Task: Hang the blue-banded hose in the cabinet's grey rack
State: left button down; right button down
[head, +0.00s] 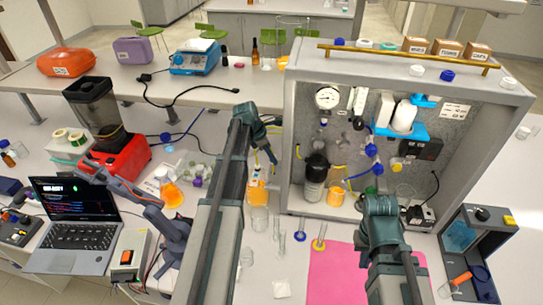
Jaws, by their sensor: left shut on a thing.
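My left gripper (267,147) is just left of the open cabinet (288,140), above the table. It is shut on a thin thing, too small and partly hidden for me to tell whether it is the blue-banded hose. Blue fittings and thin tubing (352,184) show inside the cabinet. A slim clear piece with a blue ring (300,231) is on the table in front of the cabinet, beside one with a yellow ring (319,243). My right gripper is at the cabinet's lower front, its fingers hidden behind its own wrist. I cannot clearly pick out the grey rack.
Another beaker (259,217) stands below my left gripper. A pink mat (330,272) lies in front.

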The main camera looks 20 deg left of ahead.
pick_arm(q)
jog(key=shift+f+b, duration=2.75)
jog(key=shift+f, duration=0.35)
jog(key=c, duration=0.6)
grip_release()
jog(key=shift+o, duration=0.2)
jog(key=p+v, duration=1.2)
jog(key=v, duration=0.2)
jog(key=shift+w, duration=0.1)
jog(key=shift+f, duration=0.1)
